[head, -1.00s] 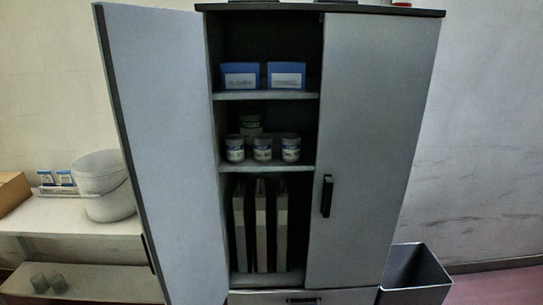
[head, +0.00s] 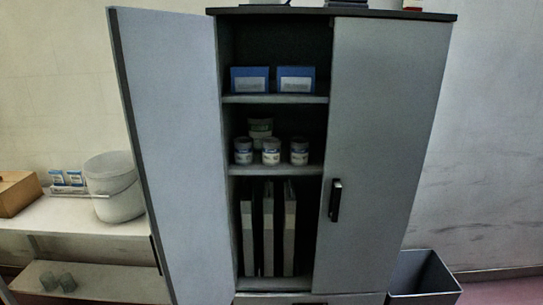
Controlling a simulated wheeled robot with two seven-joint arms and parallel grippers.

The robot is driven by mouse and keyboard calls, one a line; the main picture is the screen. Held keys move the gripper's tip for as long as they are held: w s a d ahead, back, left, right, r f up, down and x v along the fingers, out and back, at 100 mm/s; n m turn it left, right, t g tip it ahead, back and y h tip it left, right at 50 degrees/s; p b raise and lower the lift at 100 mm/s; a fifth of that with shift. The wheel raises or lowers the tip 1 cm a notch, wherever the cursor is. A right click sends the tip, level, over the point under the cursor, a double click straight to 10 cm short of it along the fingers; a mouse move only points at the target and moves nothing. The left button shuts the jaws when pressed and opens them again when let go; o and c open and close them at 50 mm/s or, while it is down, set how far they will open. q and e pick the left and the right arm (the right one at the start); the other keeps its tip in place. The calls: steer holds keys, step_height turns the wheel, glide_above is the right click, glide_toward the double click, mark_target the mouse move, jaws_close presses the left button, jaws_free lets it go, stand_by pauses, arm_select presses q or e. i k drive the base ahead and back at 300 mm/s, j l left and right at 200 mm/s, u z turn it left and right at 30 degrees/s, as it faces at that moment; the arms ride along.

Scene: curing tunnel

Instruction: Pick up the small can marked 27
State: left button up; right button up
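Three small cans stand in a front row on the middle shelf of the grey cabinet: a left one (head: 243,157), a middle one (head: 271,157) and a right one (head: 299,157). More small cans seem to be stacked on or stand just behind them. A larger can (head: 260,129) with a greenish label stands behind the row. The markings are too small to read, so I cannot tell which can bears 27. Neither of my grippers is in view.
The cabinet's left door (head: 175,150) stands open; its right door (head: 385,150) is shut. Blue boxes (head: 249,80) fill the upper shelf, upright binders (head: 268,230) the lower. A side shelf (head: 75,222) holds a white bucket (head: 114,188). A grey bin (head: 423,275) stands right.

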mark_target(243, 145)
steer(key=i+l+u, duration=0.1)
steer(key=i, duration=0.35)
steer(key=i+l+u, duration=0.1)
steer(key=i, duration=0.35)
